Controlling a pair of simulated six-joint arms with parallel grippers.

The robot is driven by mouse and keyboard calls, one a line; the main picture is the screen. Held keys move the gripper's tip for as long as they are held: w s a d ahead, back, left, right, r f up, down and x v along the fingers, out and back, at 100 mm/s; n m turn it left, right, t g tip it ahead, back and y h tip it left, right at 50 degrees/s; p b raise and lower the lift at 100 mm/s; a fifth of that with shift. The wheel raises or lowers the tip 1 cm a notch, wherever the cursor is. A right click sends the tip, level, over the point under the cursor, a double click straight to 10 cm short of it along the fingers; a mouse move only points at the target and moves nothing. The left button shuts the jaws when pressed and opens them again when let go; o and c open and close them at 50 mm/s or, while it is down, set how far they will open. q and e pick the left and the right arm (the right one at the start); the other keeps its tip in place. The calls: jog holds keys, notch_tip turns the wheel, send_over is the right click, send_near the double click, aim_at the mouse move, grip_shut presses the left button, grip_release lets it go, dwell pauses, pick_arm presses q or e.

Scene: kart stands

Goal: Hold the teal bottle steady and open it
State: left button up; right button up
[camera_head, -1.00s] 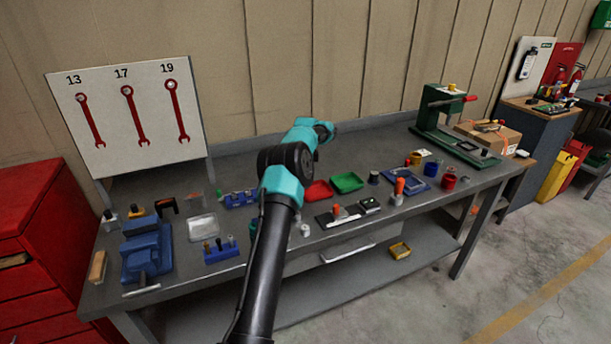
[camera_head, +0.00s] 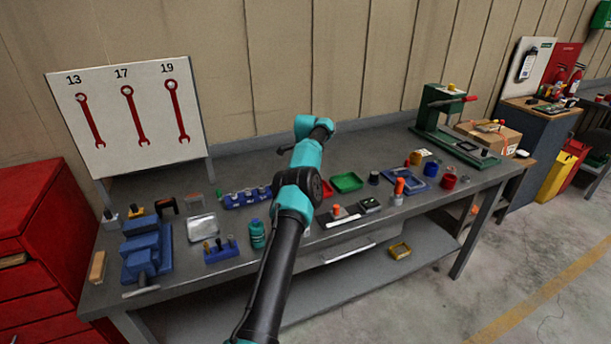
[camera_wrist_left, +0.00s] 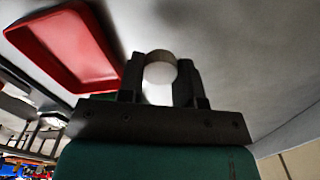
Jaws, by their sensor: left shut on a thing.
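The teal bottle (camera_head: 257,234) stands upright at the front of the workbench in the head view, left of my arm and right of a blue holder. No gripper touches it there. My left gripper (camera_wrist_left: 160,68) shows in the left wrist view, shut on a pale, round-topped thing (camera_wrist_left: 160,76); I cannot tell what it is. In the head view my arm reaches over the bench towards its back, and its gripper cannot be made out. My right gripper is in neither view.
A red tray (camera_wrist_left: 66,45) lies beside the left gripper; a green tray (camera_head: 347,182) is right of my arm in the head view. Blue holders (camera_head: 222,249) and a blue vise (camera_head: 146,250) stand left. The bench's back strip is mostly clear.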

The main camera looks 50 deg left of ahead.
pick_arm(q)
jog(key=shift+f, duration=0.1)
jog(key=shift+f, duration=1.65)
jog(key=shift+f, duration=0.1)
jog(key=o, duration=1)
